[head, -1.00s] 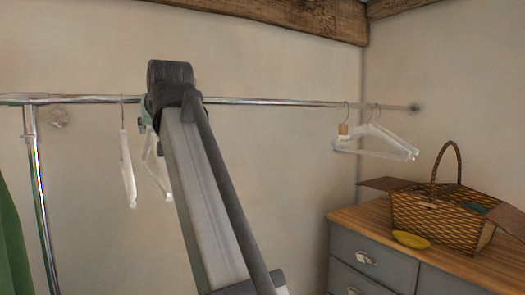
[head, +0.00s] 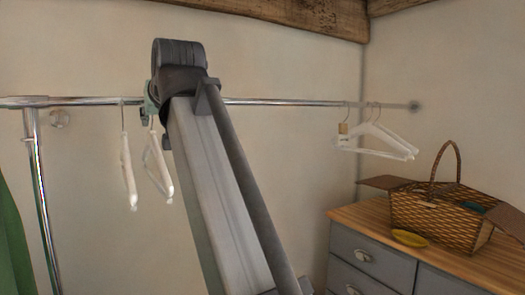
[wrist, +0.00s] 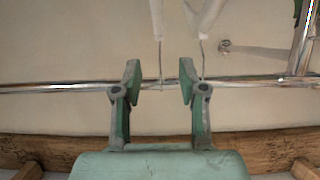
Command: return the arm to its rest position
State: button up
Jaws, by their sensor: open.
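My arm rises through the middle of the head view and hides part of the chrome rail (head: 270,102). My gripper (wrist: 159,85) shows in the wrist view with its two green fingers apart. The rail (wrist: 50,87) crosses behind the fingers, and a hanger hook (wrist: 161,62) shows between them. I cannot tell whether the fingers touch the hook or rail. In the head view only a bit of the green gripper shows beside my arm's dark joint. Two white hangers hang there, one on the left (head: 128,172) and one close to my arm (head: 157,170).
More white hangers (head: 385,142) hang at the rail's right end, one with a tan tag (head: 343,129). A wicker basket (head: 440,212) and yellow object (head: 410,238) sit on the wood-topped dresser (head: 350,212). Green cloth (head: 12,245) hangs far left. A ceiling beam (head: 290,14) runs above.

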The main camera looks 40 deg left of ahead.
jog(key=shift+d, duration=0.1)
dwell(0.4)
